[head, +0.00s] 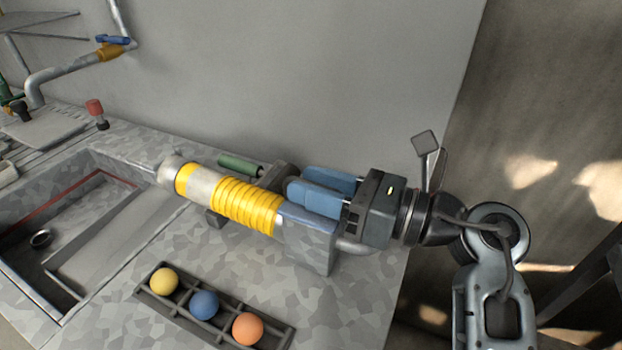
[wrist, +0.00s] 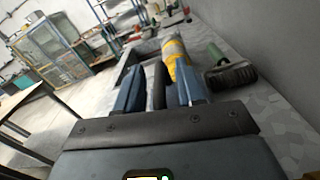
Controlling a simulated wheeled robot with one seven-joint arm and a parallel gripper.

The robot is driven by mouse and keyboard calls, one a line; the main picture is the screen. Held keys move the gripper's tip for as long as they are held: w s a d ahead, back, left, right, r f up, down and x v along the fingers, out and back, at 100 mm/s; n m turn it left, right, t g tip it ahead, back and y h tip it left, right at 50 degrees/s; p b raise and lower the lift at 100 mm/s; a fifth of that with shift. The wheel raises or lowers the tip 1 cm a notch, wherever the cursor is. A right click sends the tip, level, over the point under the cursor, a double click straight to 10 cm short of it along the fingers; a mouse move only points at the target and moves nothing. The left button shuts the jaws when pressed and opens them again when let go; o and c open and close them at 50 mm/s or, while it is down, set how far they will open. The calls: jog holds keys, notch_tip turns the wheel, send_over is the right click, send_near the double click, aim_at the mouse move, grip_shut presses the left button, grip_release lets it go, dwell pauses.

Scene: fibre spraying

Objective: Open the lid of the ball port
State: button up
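A cylindrical device with yellow ribbed bands (head: 245,205) lies along the counter in the head view, with a blue and grey block (head: 308,245) at its right end. The device also shows beyond my fingers in the wrist view (wrist: 174,58). My gripper (head: 308,190) is at that right end, its two blue fingers pointing left, parted. In the wrist view my gripper (wrist: 165,80) has a gap between its fingers. A dark upright piece (wrist: 157,86) shows in this gap, apart from the right finger. I cannot tell whether it is the ball port's lid.
A dark tray (head: 147,293) in front holds a yellow ball (head: 164,281), a blue ball (head: 204,305) and an orange ball (head: 247,328). A sink (head: 95,225) is at the left. Counter between tray and device is clear.

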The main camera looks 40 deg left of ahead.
jog(key=shift+s+a, duration=0.1)
jog(key=shift+a, duration=0.35)
jog(key=shift+c, duration=0.2)
grip_shut()
